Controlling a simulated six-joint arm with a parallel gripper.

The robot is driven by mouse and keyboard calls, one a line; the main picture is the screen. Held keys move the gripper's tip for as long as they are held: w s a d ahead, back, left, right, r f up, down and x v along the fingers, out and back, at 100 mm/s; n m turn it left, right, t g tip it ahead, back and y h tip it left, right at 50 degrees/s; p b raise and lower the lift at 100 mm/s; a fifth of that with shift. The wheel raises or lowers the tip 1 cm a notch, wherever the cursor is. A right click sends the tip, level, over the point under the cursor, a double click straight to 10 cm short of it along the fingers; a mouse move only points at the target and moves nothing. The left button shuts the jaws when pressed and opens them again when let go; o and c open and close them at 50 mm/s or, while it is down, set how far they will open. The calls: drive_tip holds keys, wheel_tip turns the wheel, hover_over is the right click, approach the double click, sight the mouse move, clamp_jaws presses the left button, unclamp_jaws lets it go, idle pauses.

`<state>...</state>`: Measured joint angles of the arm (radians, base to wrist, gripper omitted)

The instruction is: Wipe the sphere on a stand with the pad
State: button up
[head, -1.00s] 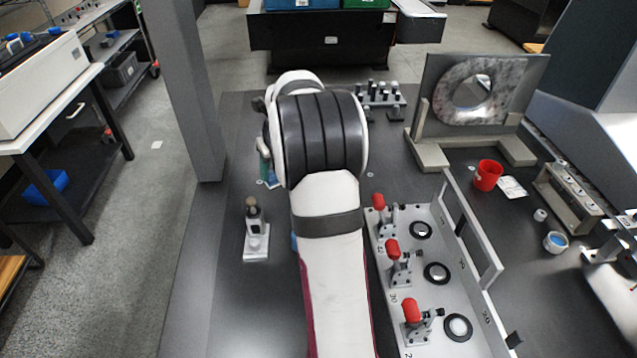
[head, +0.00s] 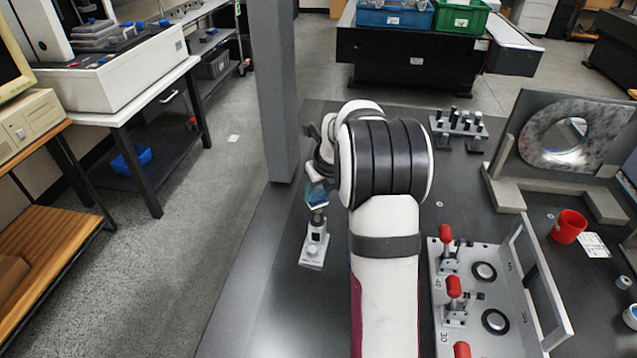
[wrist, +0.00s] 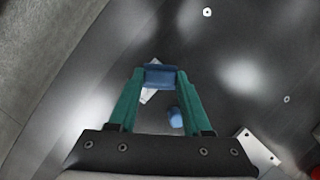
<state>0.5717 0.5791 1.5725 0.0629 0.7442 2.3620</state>
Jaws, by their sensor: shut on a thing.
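My gripper (wrist: 157,92) has green fingers and is shut on a blue pad (wrist: 160,77), held between the fingertips. In the head view the pad (head: 317,197) is right at the top of the small stand (head: 315,241), which has a pale base on the dark table. The sphere on top of the stand is mostly hidden by the pad. I cannot tell whether they touch. In the wrist view only a pale bit of the stand (wrist: 147,96) shows below the pad.
A second blue object (wrist: 176,117) lies below, between the fingers in the wrist view. A fixture with red-handled clamps (head: 454,287) stands right of my arm. A grey pillar (head: 281,90) rises behind the stand. A red cup (head: 568,226) is farther right.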

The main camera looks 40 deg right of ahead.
drive_tip(key=shift+f, duration=0.25)
drive_tip(key=shift+f, duration=0.25)
idle(1.0)
drive_tip(key=shift+d, duration=0.2)
drive_tip(key=shift+s+d, duration=0.15)
drive_tip(key=shift+d, duration=0.2)
drive_tip(key=shift+a, duration=0.1)
drive_tip(key=shift+w+a, duration=0.2)
drive_tip(key=shift+a, duration=0.85)
drive_tip(key=shift+d, duration=0.2)
drive_tip(key=shift+s+d, duration=0.2)
drive_tip(key=shift+d, duration=0.75)
